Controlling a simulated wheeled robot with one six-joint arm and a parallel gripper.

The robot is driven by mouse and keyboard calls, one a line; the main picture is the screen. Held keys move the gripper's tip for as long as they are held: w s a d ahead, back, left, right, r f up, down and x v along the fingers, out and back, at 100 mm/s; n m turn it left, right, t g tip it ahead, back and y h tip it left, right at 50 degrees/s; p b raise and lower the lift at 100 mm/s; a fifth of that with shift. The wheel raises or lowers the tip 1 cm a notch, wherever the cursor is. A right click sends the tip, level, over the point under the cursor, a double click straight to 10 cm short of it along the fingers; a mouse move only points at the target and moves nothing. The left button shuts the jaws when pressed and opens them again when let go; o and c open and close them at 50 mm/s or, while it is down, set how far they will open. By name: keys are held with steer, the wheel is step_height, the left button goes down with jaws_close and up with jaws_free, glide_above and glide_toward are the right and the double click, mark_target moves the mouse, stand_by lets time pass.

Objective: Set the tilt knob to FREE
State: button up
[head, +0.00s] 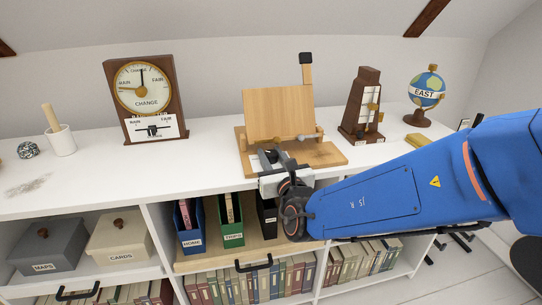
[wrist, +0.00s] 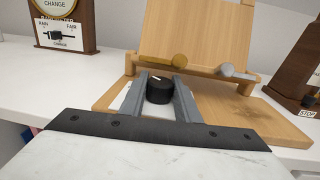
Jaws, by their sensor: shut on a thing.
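The tilt knob (wrist: 159,91) is a round black knob with a white mark on top, at the front of a wooden book stand (wrist: 195,40). The stand's upright board (head: 278,112) and base show in the head view. My gripper (wrist: 160,88) has its two grey fingers on either side of the knob, shut on it; it also shows in the head view (head: 268,158) at the stand's front edge. The white mark runs roughly sideways, slightly slanted. A white plate beside the knob is mostly hidden by a finger, so I cannot read any FREE label.
A brass piece (wrist: 177,61) and a silver lever (wrist: 236,72) sit on the ledge behind the knob. A barometer (head: 145,98) stands left, a metronome (head: 364,105) and a globe (head: 427,88) right. The white desk top (head: 205,150) is clear left of the stand.

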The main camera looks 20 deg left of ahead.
steer(key=o, duration=0.8)
steer(key=shift+c, duration=0.2)
steer(key=v, duration=1.2)
